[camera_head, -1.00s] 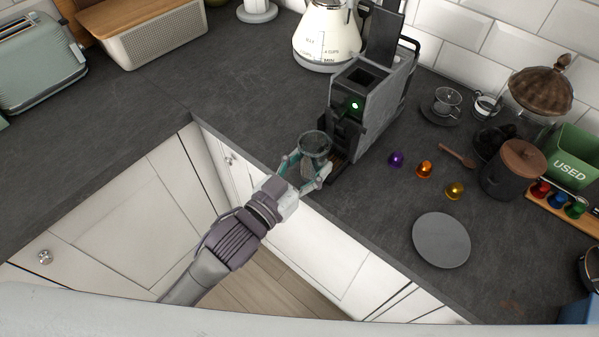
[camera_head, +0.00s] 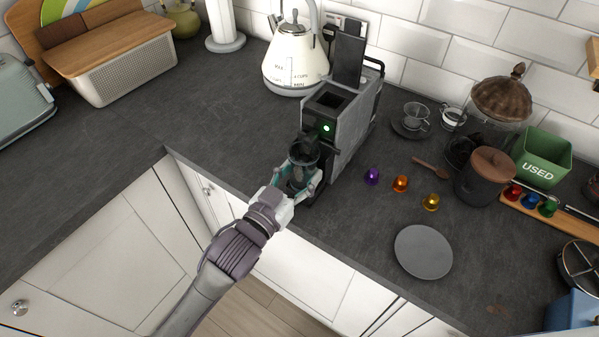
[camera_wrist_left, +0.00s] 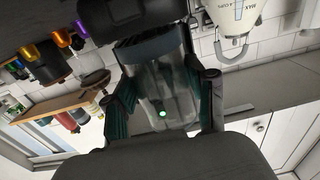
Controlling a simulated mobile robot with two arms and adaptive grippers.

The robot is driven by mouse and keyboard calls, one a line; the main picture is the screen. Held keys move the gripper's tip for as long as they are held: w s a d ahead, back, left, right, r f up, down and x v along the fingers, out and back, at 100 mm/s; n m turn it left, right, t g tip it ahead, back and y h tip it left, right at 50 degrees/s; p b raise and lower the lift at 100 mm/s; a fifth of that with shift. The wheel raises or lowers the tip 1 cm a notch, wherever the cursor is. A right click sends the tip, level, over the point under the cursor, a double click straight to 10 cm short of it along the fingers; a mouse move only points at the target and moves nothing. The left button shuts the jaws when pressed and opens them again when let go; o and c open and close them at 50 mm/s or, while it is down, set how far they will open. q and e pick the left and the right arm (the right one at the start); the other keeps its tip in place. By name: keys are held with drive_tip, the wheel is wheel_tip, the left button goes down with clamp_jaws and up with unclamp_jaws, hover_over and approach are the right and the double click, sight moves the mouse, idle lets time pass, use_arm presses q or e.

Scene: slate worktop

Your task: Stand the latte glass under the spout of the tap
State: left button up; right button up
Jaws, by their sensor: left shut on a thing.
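My left gripper (camera_head: 297,184) is shut on the clear latte glass (camera_head: 303,158) at the front of the coffee machine. The glass also shows between the two fingers in the left wrist view (camera_wrist_left: 164,88). The grey and black coffee machine (camera_head: 353,124) stands on the worktop with its lid raised and a green light lit. Its dark front with the spout is right behind the glass. The spout itself is mostly hidden, and I cannot tell whether the glass touches the drip tray. My right gripper does not show.
Purple (camera_head: 372,176), orange (camera_head: 400,183) and gold (camera_head: 431,202) capsules lie right of the machine, near a grey plate (camera_head: 423,252). A white kettle (camera_head: 296,58) stands behind the machine. The worktop (camera_head: 190,105) to the left is clear.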

use_arm(q)
drive_tip(key=shift+f, duration=0.1)
idle(0.3)
drive_tip(key=o, duration=1.4)
drive_tip(key=shift+s+a, duration=0.1)
drive_tip(key=shift+p+v, duration=0.65)
drive_tip(key=shift+v, duration=0.5)
drive_tip(key=p+v, duration=0.2)
drive_tip(key=v, duration=0.5)
drive_tip(key=shift+s+a, duration=0.15)
drive_tip(key=shift+s, duration=0.05)
